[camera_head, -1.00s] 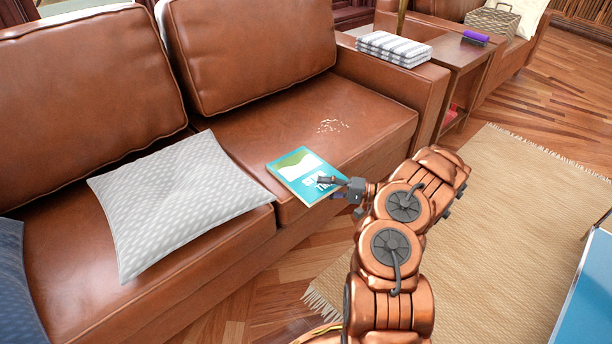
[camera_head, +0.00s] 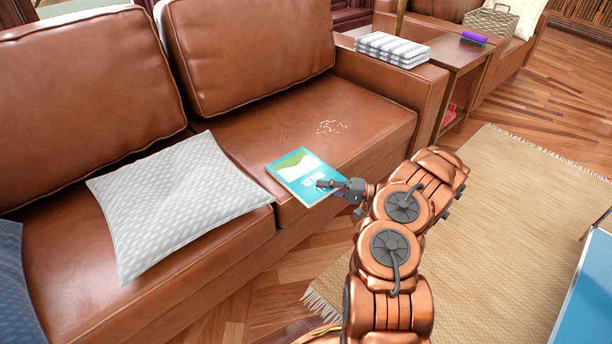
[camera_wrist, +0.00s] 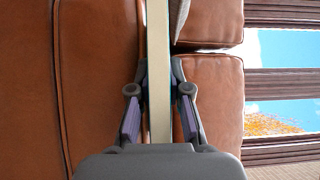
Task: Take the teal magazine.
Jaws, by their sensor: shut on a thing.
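The teal magazine (camera_head: 298,172) has a white and green cover. It lies on the front part of the brown leather sofa's seat, just right of the grey pillow. My gripper (camera_head: 325,187) is at its near right edge, with one finger over the cover. In the wrist view the magazine (camera_wrist: 158,75) shows edge-on as a pale upright strip between the two fingers. My gripper (camera_wrist: 159,95) is shut on it there, with one finger on each side. The lower finger is partly hidden in the head view.
A grey patterned pillow (camera_head: 175,200) lies left of the magazine. Crumbs (camera_head: 331,127) are scattered on the seat behind it. Folded striped cloth (camera_head: 393,47) rests on the sofa arm. A side table (camera_head: 458,58) holds a purple object (camera_head: 474,38). A woven rug (camera_head: 480,230) covers the floor at right.

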